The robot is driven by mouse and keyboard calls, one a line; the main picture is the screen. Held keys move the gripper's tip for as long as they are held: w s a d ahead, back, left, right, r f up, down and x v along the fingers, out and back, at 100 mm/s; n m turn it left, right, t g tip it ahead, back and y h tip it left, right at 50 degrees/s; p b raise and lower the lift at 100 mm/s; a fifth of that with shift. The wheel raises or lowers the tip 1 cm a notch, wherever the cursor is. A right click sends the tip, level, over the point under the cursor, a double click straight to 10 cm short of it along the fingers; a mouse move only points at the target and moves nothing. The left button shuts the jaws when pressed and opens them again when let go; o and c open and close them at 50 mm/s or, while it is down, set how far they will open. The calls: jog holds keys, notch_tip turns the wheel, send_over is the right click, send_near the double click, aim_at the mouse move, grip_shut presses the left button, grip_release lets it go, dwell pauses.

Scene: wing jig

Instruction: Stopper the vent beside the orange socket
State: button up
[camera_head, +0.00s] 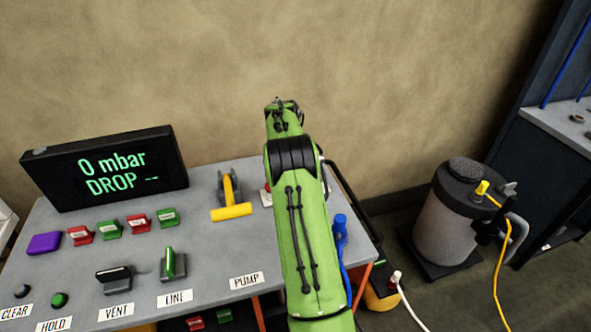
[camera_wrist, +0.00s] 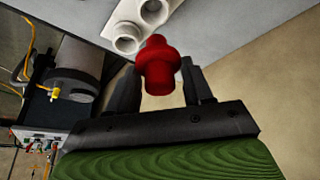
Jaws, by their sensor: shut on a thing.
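In the wrist view my gripper (camera_wrist: 162,82) is shut on a red stopper (camera_wrist: 158,58), which has a wider collar and a rounded end. The stopper points up toward a pale grey surface (camera_wrist: 210,22). Two white round openings (camera_wrist: 126,40) (camera_wrist: 154,11) stand out from that surface, just above and left of the stopper. The stopper looks apart from both and is in neither opening. No orange socket is visible, so I cannot tell which opening is beside it. In the head view my green arm hides the gripper and stopper.
A grey bench (camera_head: 205,262) holds a black display (camera_head: 105,168) reading "0 mbar DROP --", levers, a yellow-handled tool (camera_head: 230,205) and several red and green blocks. A pump canister (camera_head: 455,215) with a yellow hose stands on the floor right. A tan wall is behind.

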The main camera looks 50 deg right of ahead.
jog(key=shift+r+p, duration=1.55)
jog(key=shift+r, duration=0.55)
jog(key=shift+f, duration=0.1)
